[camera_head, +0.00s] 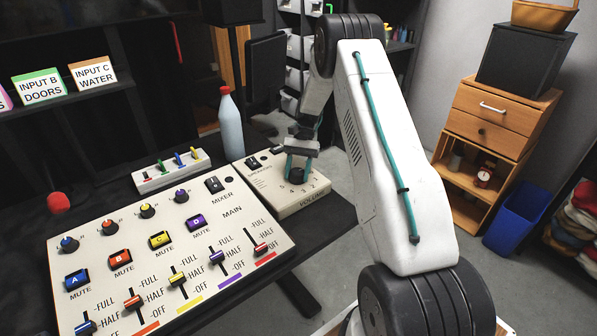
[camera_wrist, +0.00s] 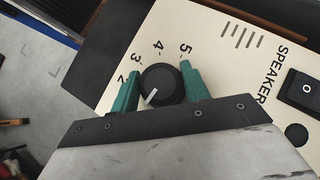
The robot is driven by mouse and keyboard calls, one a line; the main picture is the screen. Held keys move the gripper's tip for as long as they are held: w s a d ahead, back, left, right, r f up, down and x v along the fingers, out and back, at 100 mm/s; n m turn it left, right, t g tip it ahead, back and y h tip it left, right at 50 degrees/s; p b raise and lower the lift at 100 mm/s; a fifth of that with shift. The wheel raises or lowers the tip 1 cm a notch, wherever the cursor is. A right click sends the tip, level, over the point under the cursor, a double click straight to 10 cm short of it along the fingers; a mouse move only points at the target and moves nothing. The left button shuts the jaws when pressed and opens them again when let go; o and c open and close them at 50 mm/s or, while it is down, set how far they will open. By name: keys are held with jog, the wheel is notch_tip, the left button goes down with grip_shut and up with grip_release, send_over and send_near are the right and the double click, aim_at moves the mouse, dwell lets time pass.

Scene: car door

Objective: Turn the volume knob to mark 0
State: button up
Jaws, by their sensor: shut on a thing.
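The volume knob (camera_head: 297,177) is a round black dial on the cream speaker box (camera_head: 310,204). In the wrist view the knob (camera_wrist: 168,78) sits between the two green fingers of my gripper (camera_wrist: 158,76), one on each side, and the gripper is shut on it. The knob's white pointer line points down-left in that view, past the 2, toward the gripper's dark bar. Marks 2, 3, 4 and 5 show around the knob; marks 0 and 1 are hidden. In the head view my gripper (camera_head: 299,164) reaches down onto the knob.
The speaker box has a black rocker switch (camera_wrist: 301,89) beside the SPEAKER label. A mixer panel (camera_head: 200,235) with several sliders and knobs lies left of it. A small switch box (camera_head: 160,181) and a bottle (camera_head: 230,125) stand behind.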

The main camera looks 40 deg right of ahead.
jog(key=shift+n+g+h, duration=0.3)
jog(key=shift+n, duration=0.3)
jog(key=o, duration=1)
jog(key=v, duration=0.7)
jog(key=shift+w+d+r, duration=0.1)
jog(key=shift+w, duration=0.1)
jog(key=shift+w+d+r, duration=0.1)
jog(key=shift+r, duration=0.1)
